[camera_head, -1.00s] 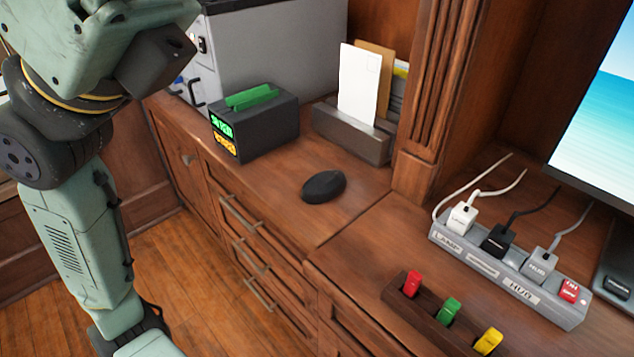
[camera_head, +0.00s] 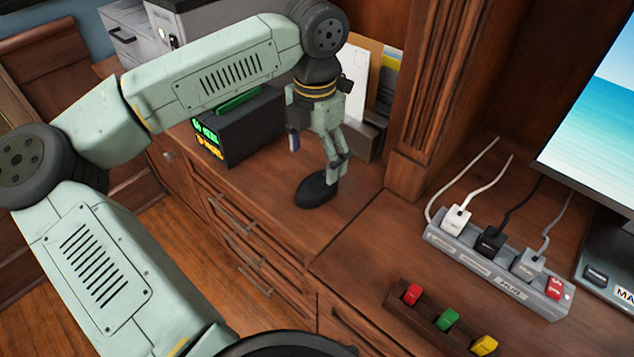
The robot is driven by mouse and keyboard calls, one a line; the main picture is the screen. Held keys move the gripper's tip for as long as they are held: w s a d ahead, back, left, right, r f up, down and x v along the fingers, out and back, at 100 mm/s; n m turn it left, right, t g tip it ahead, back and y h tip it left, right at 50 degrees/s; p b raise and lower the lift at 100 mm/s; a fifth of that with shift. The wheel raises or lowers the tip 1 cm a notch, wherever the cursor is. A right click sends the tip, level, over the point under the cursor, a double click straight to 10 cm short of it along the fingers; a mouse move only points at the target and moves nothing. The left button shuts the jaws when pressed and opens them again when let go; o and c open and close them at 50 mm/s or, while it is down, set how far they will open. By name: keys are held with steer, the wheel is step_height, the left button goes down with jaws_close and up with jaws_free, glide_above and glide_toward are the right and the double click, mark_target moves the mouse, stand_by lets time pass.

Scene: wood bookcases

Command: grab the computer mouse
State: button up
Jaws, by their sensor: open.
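The black computer mouse (camera_head: 314,192) lies on the brown wooden cabinet top, left of the seam between the two tops. My gripper (camera_head: 313,163) points down just above and behind the mouse. Its fingers are spread open with nothing between them. The left finger ends in the air above the cabinet top. The right finger's tip overlaps the far right edge of the mouse in the picture; I cannot tell whether it touches.
A letter holder (camera_head: 368,138) stands behind. A power strip (camera_head: 495,262) and a block with coloured keys (camera_head: 430,318) are at right. The wood before the mouse is clear.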

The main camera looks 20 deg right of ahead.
mark_target(317, 180)
steer(key=shift+s+d+f+p, duration=0.1)
steer(key=shift+f+p, duration=0.45)
steer(key=shift+f, duration=1.25)
steer(key=shift+s+f+p, duration=0.1)
steer(key=shift+f+p, duration=0.45)
steer(key=shift+f, duration=1.2)
steer(key=shift+c, duration=0.4)
steer(key=c, duration=1.2)
